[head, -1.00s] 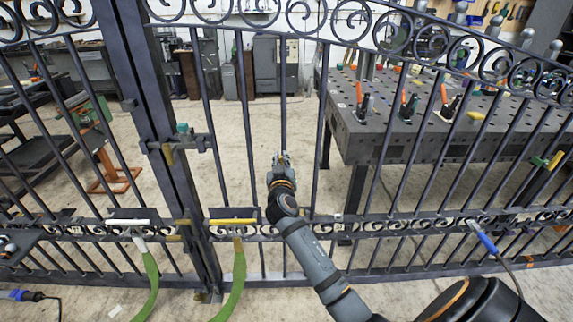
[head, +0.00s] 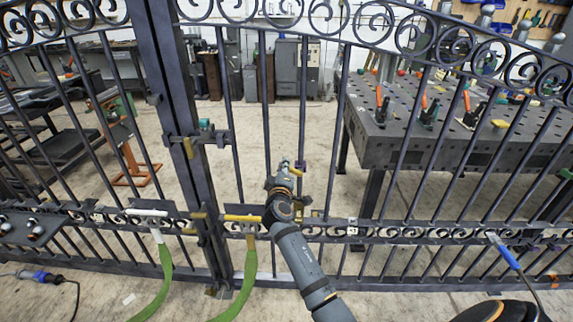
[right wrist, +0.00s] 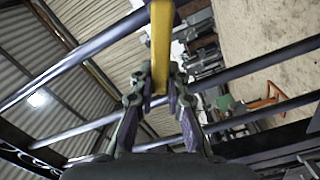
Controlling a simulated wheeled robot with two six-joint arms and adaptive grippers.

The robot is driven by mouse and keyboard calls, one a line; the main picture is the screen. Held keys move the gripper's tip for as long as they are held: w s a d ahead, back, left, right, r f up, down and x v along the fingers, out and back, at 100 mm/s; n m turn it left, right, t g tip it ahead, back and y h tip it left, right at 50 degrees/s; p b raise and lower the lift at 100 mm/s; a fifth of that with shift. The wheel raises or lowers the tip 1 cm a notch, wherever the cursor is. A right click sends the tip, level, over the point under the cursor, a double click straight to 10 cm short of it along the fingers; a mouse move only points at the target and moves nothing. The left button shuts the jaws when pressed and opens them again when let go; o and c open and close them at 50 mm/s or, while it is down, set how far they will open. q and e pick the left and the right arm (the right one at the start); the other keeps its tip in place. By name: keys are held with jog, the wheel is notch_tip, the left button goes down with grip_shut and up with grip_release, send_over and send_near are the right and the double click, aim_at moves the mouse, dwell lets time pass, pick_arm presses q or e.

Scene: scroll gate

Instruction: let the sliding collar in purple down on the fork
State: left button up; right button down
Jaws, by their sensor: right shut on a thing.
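The purple sliding collar (head: 300,163) sits around an upright bar of the gate, above the lower scroll rail. It has a yellow handle (head: 296,172). My right gripper (head: 285,168) is at the collar, shut on this yellow handle. In the right wrist view the yellow handle (right wrist: 161,45) stands between the fingertips (right wrist: 160,98), with a bit of purple collar (right wrist: 177,17) beside its far end. The arm and gripper hide part of the bar below. I cannot clearly make out the fork. My left gripper is not in view.
The gate's thick post (head: 180,140) and latch (head: 200,138) stand left of my arm. A yellow-topped handle (head: 243,218) and a white-topped one (head: 147,212), both with green straps, are on the lower rail. A perforated table (head: 400,150) stands behind the gate.

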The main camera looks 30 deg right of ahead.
jog(key=n, duration=0.1)
jog(key=f+n, duration=0.1)
jog(key=n, duration=0.1)
jog(key=shift+w+a+f, duration=0.15)
jog(key=shift+a+f, duration=0.1)
jog(key=shift+f+n, duration=0.15)
jog(key=shift+n, duration=0.15)
